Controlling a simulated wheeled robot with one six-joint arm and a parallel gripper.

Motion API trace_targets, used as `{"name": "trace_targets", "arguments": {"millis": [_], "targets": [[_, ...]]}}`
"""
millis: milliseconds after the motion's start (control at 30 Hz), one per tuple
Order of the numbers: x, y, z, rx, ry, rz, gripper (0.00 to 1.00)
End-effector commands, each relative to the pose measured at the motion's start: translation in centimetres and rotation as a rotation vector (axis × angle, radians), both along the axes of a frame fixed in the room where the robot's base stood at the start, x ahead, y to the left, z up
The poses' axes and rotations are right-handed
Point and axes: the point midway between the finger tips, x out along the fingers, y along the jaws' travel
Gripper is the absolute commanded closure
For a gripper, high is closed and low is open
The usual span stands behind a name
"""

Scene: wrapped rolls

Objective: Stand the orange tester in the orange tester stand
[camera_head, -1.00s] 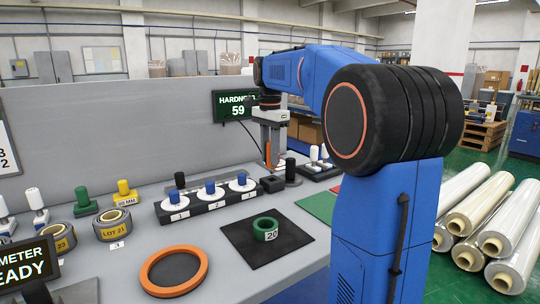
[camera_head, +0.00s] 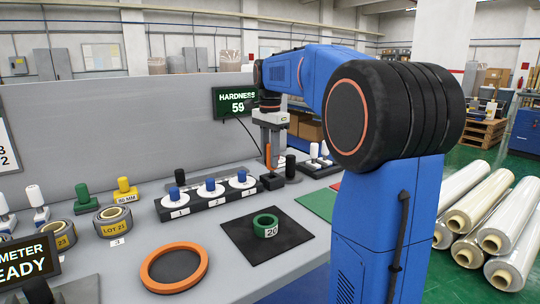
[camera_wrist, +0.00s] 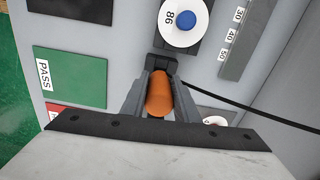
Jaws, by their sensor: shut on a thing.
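The orange tester (camera_head: 268,156) is upright in my gripper (camera_head: 270,148) at the far right end of the bench in the head view. In the wrist view the orange tester (camera_wrist: 158,95) lies between the two dark fingers of my gripper (camera_wrist: 158,88), which are shut on it. A small dark block, seemingly the orange tester stand (camera_head: 272,182), sits directly below the tester. In the wrist view the stand (camera_wrist: 166,63) shows just past the fingertips. The tester's lower end is close to the stand; I cannot tell whether it is inside it.
A black cylinder (camera_head: 290,168) stands just right of the stand. A row of white discs with blue knobs (camera_head: 210,188) is to its left. A green ring (camera_head: 266,225) lies on a black mat in front. A black cable (camera_wrist: 250,108) and green PASS mat (camera_wrist: 70,78) show in the wrist view.

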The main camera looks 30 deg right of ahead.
Motion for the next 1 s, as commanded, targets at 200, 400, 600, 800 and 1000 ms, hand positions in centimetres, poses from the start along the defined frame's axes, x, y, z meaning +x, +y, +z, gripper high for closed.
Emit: {"name": "trace_targets", "arguments": {"millis": [200, 400, 600, 800, 1000], "targets": [[0.0, 0.0, -0.4, 0.000, 0.000, 0.000, 1.00], [0.0, 0.0, -0.8, 0.000, 0.000, 0.000, 1.00], [0.0, 0.0, -1.2, 0.000, 0.000, 0.000, 1.00], [0.0, 0.0, -1.6, 0.000, 0.000, 0.000, 1.00], [0.0, 0.0, -2.0, 0.000, 0.000, 0.000, 1.00]]}}
